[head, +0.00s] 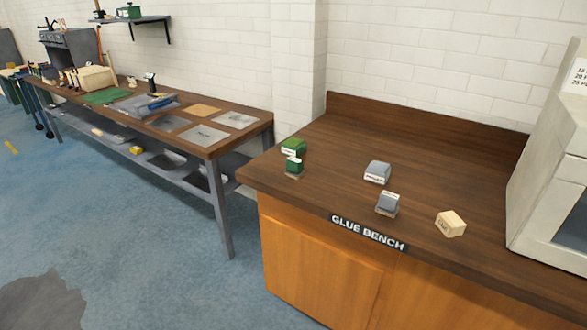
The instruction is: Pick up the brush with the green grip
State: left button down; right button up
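Two small green-topped blocks stand near the front left corner of the glue bench (335,150). The rear one (294,146) has a green top and a whitish lower part. The front one (294,166) has a green upper part and a tan lower edge. They sit close together, one behind the other in the picture. They are too small to tell for sure which is a brush. Neither of my grippers is in view.
Two grey blocks (377,172) (387,203) and a beige block (451,223) stand further right on the bench. A large pale cabinet (540,150) is at the right end. A long workbench (225,150) with tools stands left. Blue floor in front is open.

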aim_at(295, 166)
jog(key=u, duration=0.55)
jog(key=i, duration=1.25)
jog(key=z, duration=0.55)
